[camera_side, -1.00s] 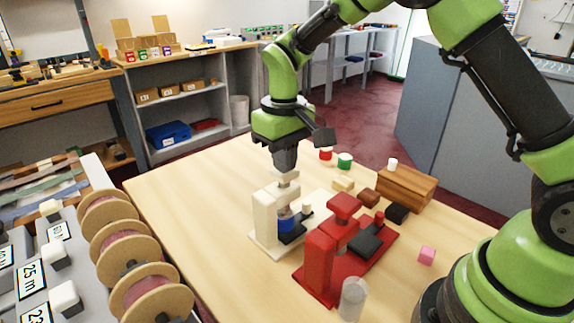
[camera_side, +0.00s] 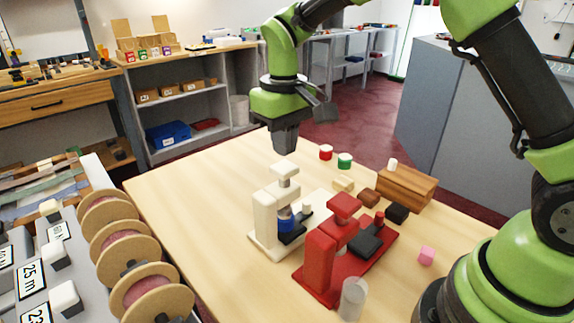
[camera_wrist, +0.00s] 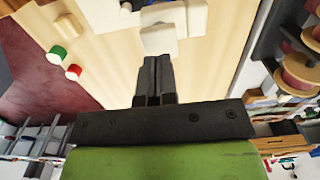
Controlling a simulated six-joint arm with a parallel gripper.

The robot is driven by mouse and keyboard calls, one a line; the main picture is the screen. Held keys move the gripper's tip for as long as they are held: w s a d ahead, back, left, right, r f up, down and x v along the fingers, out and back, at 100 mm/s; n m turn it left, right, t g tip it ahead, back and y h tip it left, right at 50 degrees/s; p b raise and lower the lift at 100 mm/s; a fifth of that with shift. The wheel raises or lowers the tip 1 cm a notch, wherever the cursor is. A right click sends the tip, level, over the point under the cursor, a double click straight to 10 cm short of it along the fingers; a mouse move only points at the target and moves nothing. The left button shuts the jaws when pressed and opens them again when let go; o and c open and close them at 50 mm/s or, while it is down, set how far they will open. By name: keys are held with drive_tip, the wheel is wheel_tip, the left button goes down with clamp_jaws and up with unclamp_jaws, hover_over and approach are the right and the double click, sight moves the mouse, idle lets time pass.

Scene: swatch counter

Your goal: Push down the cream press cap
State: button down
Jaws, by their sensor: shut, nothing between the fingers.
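The cream press (camera_side: 264,222) stands upright on the table, with its cream press cap (camera_side: 285,169) on top. The cap stands raised, and a blue piece (camera_side: 285,222) shows beneath it. My gripper (camera_side: 285,149) is shut and empty, pointing down just above the cap, with a small gap between them. In the wrist view, the shut fingers (camera_wrist: 157,60) point toward the cream cap (camera_wrist: 158,40). More of the cream press shows behind it, partly cut off by the picture's top edge.
A red press (camera_side: 320,262) stands close to the right of the cream one. The table's left part is clear.

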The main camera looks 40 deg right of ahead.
drive_tip(key=shift+r, duration=2.2)
drive_tip(key=shift+s+r, duration=0.1)
drive_tip(key=shift+r, duration=0.05)
drive_tip(key=s+d+r+m+t+y, duration=0.1)
drive_tip(key=s+r+m+t, duration=0.1)
drive_tip(key=s, duration=0.8)
drive_tip(key=s+r+m+t+y, duration=0.1)
drive_tip(key=s+r+t, duration=0.4)
drive_tip(key=s, duration=0.6)
drive_tip(key=shift+s+d+r+m, duration=0.15)
drive_tip(key=shift+s+d+m, duration=0.1)
drive_tip(key=shift+d+m, duration=0.2)
